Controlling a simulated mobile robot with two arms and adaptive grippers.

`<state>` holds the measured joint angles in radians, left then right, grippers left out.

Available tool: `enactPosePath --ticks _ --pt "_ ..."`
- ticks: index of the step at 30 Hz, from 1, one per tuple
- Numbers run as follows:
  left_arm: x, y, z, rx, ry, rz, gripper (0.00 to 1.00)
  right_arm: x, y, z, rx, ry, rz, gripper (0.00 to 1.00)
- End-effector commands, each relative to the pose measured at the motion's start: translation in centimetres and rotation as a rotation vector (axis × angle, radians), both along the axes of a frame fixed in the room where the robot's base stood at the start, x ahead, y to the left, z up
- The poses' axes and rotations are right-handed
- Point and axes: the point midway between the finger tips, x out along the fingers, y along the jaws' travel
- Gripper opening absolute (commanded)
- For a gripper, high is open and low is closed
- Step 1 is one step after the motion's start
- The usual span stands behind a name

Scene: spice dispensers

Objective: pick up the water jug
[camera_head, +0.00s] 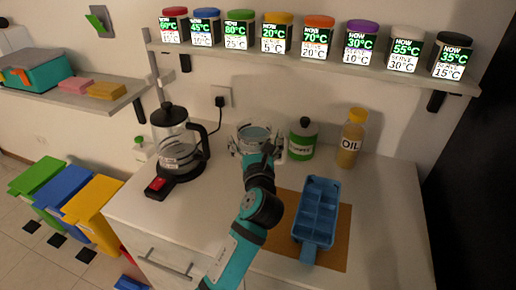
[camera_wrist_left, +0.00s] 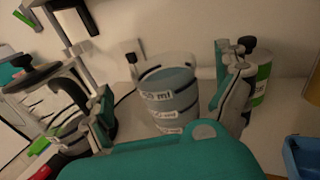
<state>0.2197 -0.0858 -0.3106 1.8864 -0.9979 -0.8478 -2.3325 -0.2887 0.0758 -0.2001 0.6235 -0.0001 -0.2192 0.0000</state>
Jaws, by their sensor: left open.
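The water jug (camera_head: 254,132) is a clear container with dark markings and bluish water inside, upright at the back of the white counter. In the left wrist view the jug (camera_wrist_left: 170,92) stands in the middle with an "ml" label facing me. My left gripper (camera_head: 257,148) is open at the jug, its fingers on either side. In the left wrist view the left gripper (camera_wrist_left: 168,105) shows one finger left and one right of the jug, with gaps visible. The jug's lower part is hidden by my gripper. My right gripper is not in view.
A glass kettle (camera_head: 178,140) stands left of the jug, and a green-labelled bottle (camera_head: 302,142) and an oil bottle (camera_head: 351,140) stand to its right. A blue compartment tray (camera_head: 318,205) lies on a brown mat (camera_head: 342,240). A shelf of spice jars (camera_head: 308,58) hangs above.

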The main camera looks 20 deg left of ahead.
Motion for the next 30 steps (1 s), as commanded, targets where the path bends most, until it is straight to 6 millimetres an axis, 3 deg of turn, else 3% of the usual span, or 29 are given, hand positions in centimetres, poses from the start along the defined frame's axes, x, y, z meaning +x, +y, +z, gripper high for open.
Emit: enactPosePath --ticks 5,13,20,25,30 --pt "0.0 -0.2 -2.9 0.029 0.005 -0.003 1.0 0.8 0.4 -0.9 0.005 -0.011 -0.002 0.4" --pt "0.0 -0.2 -7.9 0.025 0.003 -0.002 1.0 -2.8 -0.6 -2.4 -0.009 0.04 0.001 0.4" --pt "1.6 0.5 -7.5 0.024 -0.001 -0.001 1.0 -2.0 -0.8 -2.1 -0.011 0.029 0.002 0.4" --pt "4.1 1.4 -7.5 0.024 -0.002 0.0 1.0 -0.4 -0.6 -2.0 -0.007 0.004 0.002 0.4" --pt "6.4 2.2 -7.6 0.022 0.0 -0.001 1.0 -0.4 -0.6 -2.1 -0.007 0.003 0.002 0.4"
